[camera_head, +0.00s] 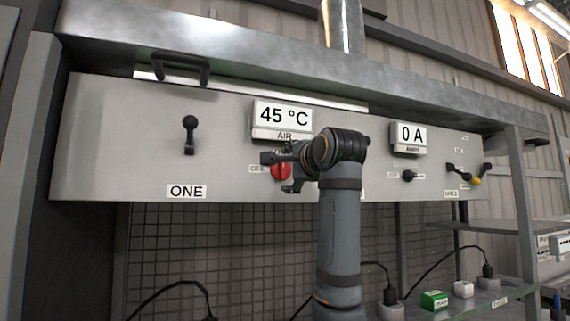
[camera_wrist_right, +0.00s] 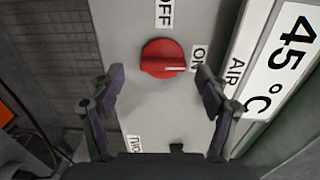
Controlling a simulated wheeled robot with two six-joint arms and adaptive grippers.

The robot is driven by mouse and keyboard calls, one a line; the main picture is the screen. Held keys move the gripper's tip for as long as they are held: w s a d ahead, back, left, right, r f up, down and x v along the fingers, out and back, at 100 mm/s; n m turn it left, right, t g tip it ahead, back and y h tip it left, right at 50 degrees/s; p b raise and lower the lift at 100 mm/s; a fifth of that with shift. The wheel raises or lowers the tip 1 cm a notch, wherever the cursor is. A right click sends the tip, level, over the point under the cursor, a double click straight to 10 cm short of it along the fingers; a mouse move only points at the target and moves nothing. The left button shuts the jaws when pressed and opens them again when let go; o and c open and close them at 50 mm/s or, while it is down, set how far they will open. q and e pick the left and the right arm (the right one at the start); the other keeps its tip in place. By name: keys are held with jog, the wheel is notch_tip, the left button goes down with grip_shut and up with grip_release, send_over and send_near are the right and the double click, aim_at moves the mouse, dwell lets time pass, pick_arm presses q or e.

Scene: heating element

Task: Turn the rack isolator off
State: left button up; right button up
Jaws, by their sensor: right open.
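A red rotary knob (camera_head: 281,171), which looks like the rack isolator, sits on the grey panel (camera_head: 90,140) below the "45 °C" air display. An "OFF" label is left of it in the head view. In the right wrist view the knob (camera_wrist_right: 160,57) has a white mark pointing right, toward the "ON" label (camera_wrist_right: 198,58); "OFF" (camera_wrist_right: 164,12) is above it. My right gripper (camera_head: 279,174) is open in front of the knob. Its fingers are on either side of and slightly below the knob in the wrist view, apart from it. My left gripper is not in view.
A black lever (camera_head: 190,135) labelled "ONE" is on the panel's left. The air display (camera_head: 283,116) and "0 A" display (camera_head: 408,136) stick out. A small black switch (camera_head: 409,175) and levers (camera_head: 464,175) are right. A shelf (camera_head: 490,307) with plugs and a green box is below.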

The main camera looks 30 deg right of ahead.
jog(key=shift+w+r, duration=0.3)
jog(key=shift+w, duration=0.2)
jog(key=shift+w+d+f, duration=0.1)
jog(key=shift+w+f, duration=0.05)
jog(key=shift+w, duration=0.05)
jog(key=shift+c, duration=0.6)
jog(key=c, duration=1)
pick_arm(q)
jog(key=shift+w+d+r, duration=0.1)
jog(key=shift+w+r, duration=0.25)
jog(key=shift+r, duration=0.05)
pick_arm(e)
jog(key=shift+c, duration=0.2)
